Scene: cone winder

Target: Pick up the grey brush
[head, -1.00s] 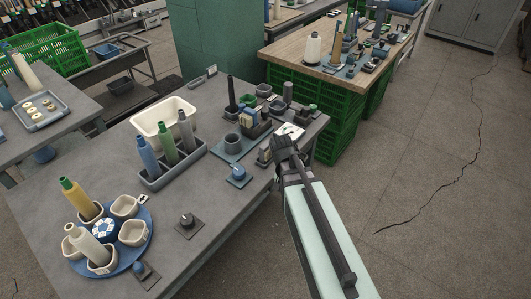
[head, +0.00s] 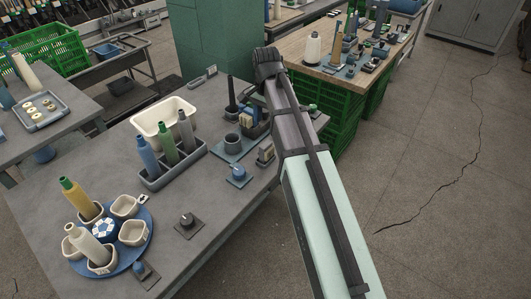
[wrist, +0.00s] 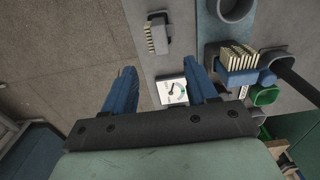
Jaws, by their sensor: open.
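The grey brush (wrist: 158,36), a grey block with pale bristles on one side, lies on the grey table near its edge, at the top of the wrist view. In the head view the brush (head: 265,153) is just left of my arm. My gripper (wrist: 160,66) is open and empty, its two blue fingers apart above the table. The brush is beyond the fingertips and not touched by them. In the head view the fingers are hidden behind my own wrist.
A white dial gauge (wrist: 171,91) lies between the fingers in the wrist view. Floor (wrist: 60,55) shows left of the table edge.

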